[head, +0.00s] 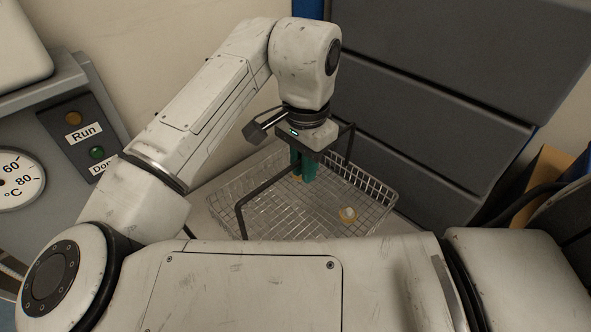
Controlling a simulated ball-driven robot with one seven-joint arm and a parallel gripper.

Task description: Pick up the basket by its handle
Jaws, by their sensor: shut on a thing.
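The wire basket (290,220) is a silver mesh tray below my gripper, with part of its near side hidden behind my arm. Its dark handle (257,190) arches from the near left side up across the basket to the far right. My gripper (304,177) points down over the basket, with green fingers shut on the handle near its middle. The gripper body hides part of the handle.
A dark grey drawer cabinet (440,90) stands close behind and right of the basket. At the left is a grey panel with a Run button (73,118), a green button (97,153) and a temperature dial (18,181). A brown folder-like item (545,180) is at the right.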

